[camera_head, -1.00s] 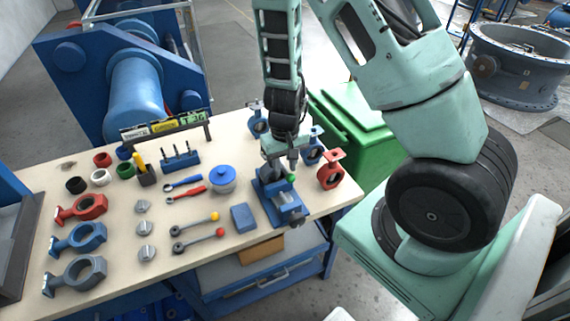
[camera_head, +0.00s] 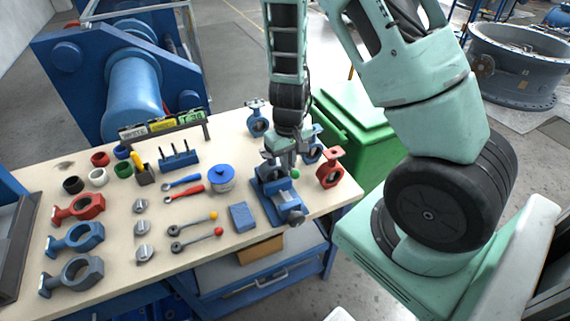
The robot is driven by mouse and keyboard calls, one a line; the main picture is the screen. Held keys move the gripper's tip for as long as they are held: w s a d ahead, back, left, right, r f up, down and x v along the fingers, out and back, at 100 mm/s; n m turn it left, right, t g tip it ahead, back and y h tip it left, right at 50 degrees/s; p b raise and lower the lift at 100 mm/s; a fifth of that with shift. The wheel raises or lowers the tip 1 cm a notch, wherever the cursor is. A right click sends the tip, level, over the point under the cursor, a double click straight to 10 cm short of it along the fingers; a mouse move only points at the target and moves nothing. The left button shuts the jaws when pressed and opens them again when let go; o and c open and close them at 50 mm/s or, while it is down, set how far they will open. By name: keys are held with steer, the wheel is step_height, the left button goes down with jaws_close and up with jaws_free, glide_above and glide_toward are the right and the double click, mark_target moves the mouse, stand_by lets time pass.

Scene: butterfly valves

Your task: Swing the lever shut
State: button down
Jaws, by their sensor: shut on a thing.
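A blue vise (camera_head: 279,200) stands near the right front edge of the workbench. My gripper (camera_head: 283,160) points down over its far end, its jaws shut on a lever there. The lever's green knob (camera_head: 295,174) shows just right of the fingers. The gripper hides most of the lever and the valve under it, so I cannot tell the lever's exact angle.
On the bench (camera_head: 110,215), a red valve (camera_head: 330,168) and a blue valve (camera_head: 313,146) stand close right of the gripper. A blue block (camera_head: 242,217) lies left of the vise. A blue-lidded pot (camera_head: 222,178) stands farther left.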

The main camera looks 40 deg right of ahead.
steer(key=w+d+n, duration=0.7)
steer(key=d+n, duration=0.3)
steer(key=n, duration=0.7)
steer(key=shift+d+n, duration=0.3)
steer(key=c, duration=1.4)
jaws_free()
stand_by(0.6)
stand_by(0.4)
step_height(320, 180, up, 7)
steer(key=p, duration=0.6)
